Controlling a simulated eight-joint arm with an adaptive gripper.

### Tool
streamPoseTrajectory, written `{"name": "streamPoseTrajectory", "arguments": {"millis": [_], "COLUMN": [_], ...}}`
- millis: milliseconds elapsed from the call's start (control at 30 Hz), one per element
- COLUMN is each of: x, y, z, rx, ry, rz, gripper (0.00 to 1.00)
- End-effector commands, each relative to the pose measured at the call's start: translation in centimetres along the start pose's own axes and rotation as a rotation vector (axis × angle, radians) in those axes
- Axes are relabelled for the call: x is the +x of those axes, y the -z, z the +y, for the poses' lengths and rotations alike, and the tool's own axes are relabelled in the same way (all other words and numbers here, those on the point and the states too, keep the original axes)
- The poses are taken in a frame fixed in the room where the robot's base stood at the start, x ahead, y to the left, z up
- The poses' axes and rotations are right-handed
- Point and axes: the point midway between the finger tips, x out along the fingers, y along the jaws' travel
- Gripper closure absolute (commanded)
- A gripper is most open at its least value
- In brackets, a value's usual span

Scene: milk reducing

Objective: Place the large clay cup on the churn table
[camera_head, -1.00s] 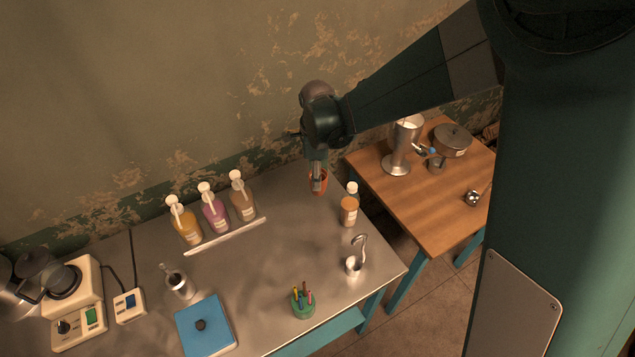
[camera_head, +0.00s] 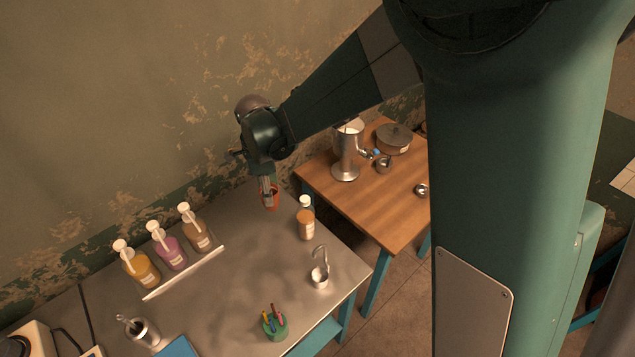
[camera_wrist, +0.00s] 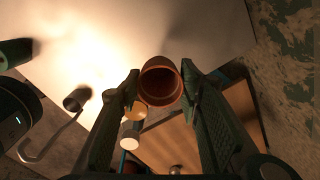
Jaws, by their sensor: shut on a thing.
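The large clay cup (camera_head: 274,201) is reddish-brown and hangs between the fingers of my gripper (camera_head: 268,192) in the head view. My gripper is shut on it above the back right part of the steel table. In the wrist view the cup (camera_wrist: 160,82) sits between the two dark fingers, with its round opening facing the camera. The churn table (camera_head: 392,208) is the wooden-topped table on the right, with teal legs. It carries a metal churn (camera_head: 346,158) with a spout. The cup is left of the churn table and not over it.
An orange bottle with a white cap (camera_head: 306,222) stands near the cup on the steel table (camera_head: 225,292). A hook-handled ladle in a small cup (camera_head: 319,272) is in front.

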Motion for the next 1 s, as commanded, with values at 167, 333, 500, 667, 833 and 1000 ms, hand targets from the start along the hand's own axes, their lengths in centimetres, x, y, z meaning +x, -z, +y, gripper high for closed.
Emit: {"name": "streamPoseTrajectory", "arguments": {"millis": [167,333,500,667,833,1000], "x": [0.0,0.1,0.4,0.7,1.1,1.6], "y": [0.1,0.8,2.8,5.9,9.8,13.6], "z": [0.0,-0.3,-1.0,-1.9,-2.9,-3.6], "rx": [0.001,0.013,0.046,0.095,0.157,0.217], "ry": [0.0,0.0,-0.002,-0.003,-0.006,-0.008], "rz": [0.0,0.001,0.002,0.004,0.007,0.009], "gripper": [0.77,0.77,0.77,0.77,0.77,0.77]}}
